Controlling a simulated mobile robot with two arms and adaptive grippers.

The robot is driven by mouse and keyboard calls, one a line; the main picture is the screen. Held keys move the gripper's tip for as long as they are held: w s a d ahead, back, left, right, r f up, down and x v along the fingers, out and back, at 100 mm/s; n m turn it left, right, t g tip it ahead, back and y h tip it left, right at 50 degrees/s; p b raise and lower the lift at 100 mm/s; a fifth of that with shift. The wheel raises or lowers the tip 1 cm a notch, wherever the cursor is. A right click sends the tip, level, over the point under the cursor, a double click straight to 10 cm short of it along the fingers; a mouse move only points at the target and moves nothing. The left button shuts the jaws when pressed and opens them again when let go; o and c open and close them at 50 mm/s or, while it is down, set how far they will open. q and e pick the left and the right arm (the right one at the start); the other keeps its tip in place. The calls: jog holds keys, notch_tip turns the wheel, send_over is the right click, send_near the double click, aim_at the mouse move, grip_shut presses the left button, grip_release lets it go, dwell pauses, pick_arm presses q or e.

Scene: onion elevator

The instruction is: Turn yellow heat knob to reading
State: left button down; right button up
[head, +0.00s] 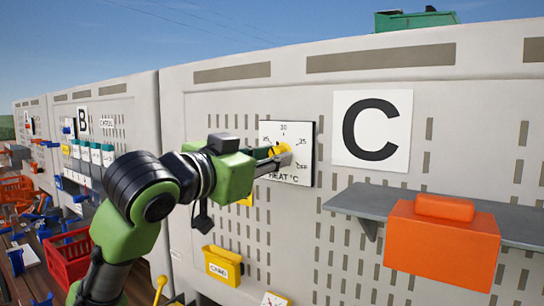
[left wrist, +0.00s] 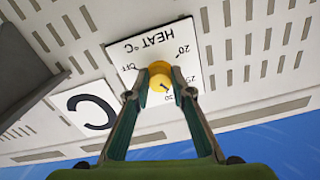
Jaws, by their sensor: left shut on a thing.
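The yellow heat knob (head: 282,149) sits on a white square dial plate (head: 305,176) marked HEAT °C, with 30 at the top and OFF at the lower right. My left gripper (head: 279,160) reaches in from the left and is shut on the knob. In the left wrist view, which is upside down, the two fingers (left wrist: 159,84) clasp the knob (left wrist: 158,68) from both sides. A dark mark shows on the knob's face there, but I cannot read its exact setting. My right gripper is not in view.
A white sign with a C (head: 371,131) hangs right of the dial. A yellow bin (head: 222,266) hangs lower left. A red crate (head: 67,258) stands at the far left.

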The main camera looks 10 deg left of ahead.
pick_arm(q)
jog(key=shift+d+f+n+p, duration=0.15)
jog(key=shift+n+p, duration=0.95)
jog(key=shift+n, duration=3.35)
jog(key=shift+d+r+n+p, duration=0.1)
jog(key=shift+n+p, duration=1)
jog(key=shift+n, duration=3.35)
jog(key=c, duration=1.8)
grip_release()
jog(key=shift+s, duration=0.1)
